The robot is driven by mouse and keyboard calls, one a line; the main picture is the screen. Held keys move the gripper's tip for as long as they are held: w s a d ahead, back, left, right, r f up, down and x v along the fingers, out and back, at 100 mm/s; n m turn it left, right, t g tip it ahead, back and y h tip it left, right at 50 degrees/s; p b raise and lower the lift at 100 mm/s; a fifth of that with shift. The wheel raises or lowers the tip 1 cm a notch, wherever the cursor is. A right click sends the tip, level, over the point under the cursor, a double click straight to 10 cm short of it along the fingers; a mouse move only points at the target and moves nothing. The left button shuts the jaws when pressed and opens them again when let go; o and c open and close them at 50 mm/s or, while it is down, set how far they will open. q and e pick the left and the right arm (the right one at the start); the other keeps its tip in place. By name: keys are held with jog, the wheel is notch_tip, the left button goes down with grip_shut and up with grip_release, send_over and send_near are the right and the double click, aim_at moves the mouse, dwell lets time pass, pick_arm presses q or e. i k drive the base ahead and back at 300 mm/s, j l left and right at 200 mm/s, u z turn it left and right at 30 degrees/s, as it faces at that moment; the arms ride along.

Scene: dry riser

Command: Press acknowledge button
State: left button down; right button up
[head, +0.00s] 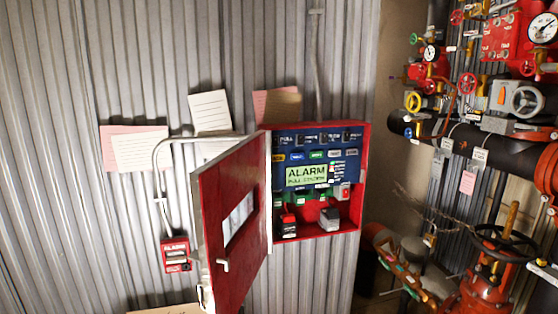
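A red alarm panel (319,180) is mounted on the corrugated wall in the middle of the head view. Its red door (232,240) stands open toward the left. Inside is a blue face with rows of small coloured buttons (316,155) and a green display (306,176) reading "ALARM" with a smaller line below. The button labels are too small to read, so I cannot tell which one is the acknowledge button. Below the display are a black-and-red item (289,224) and a grey item (330,219). Neither of my grippers shows in this view.
A small red alarm box (175,255) hangs on the wall left of the door, fed by a grey conduit (156,180). Paper notes (210,112) are on the wall. Red valves, gauges (543,28) and a black pipe (465,138) crowd the right side.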

aim_at(276, 158)
jog(key=i+l, duration=0.65)
jog(key=l, duration=0.25)
jog(key=i+l, duration=0.65)
jog(key=l, duration=0.25)
